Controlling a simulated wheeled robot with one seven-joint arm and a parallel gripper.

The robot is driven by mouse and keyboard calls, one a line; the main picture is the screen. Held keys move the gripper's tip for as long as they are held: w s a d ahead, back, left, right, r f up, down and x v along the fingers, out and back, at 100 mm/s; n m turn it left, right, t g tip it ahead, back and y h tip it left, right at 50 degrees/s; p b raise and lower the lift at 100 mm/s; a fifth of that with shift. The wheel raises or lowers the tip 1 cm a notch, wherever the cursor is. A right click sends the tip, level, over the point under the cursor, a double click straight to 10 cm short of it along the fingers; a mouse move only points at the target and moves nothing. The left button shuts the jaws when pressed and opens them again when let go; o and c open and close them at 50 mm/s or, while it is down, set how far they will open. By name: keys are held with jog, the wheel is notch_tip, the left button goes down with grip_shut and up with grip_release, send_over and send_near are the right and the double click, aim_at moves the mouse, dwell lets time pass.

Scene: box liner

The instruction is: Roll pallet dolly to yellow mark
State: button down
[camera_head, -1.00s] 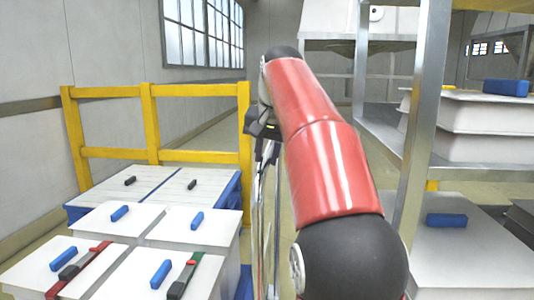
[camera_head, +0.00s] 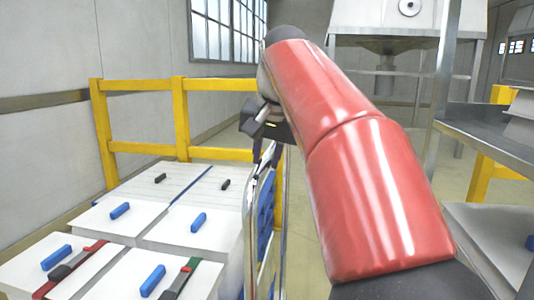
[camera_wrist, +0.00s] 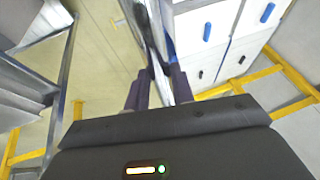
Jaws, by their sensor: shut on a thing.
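The pallet dolly's upright metal handle (camera_head: 250,222) stands at the right side of a load of white boxes (camera_head: 190,229) with blue, black, red and green pieces on top. My gripper (camera_head: 265,145) is at the top of the handle, partly hidden behind my red arm. In the wrist view my gripper (camera_wrist: 155,88) has its two dark fingers shut on the shiny handle bar (camera_wrist: 155,35), and the boxes (camera_wrist: 214,30) show to its right. The dolly's wheels and the yellow mark cannot be made out.
A yellow railing (camera_head: 180,115) runs behind the boxes, near the left wall (camera_head: 50,125). Metal shelving (camera_head: 490,130) stands at the right, with another yellow rail (camera_head: 485,175) beyond. A hopper-like machine (camera_head: 400,20) is at the back. Bare floor (camera_head: 400,140) shows between.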

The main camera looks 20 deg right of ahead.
jog(key=shift+s+d+f, duration=0.1)
jog(key=shift+s+d, duration=0.6)
jog(key=shift+d, duration=0.3)
jog(key=c, duration=1.2)
grip_release()
jog(key=shift+s+d, duration=0.15)
jog(key=shift+s, duration=0.1)
jog(key=shift+w+a, duration=0.4)
jog(key=shift+a, duration=0.05)
jog(key=p+v, duration=0.1)
jog(key=v, duration=0.7)
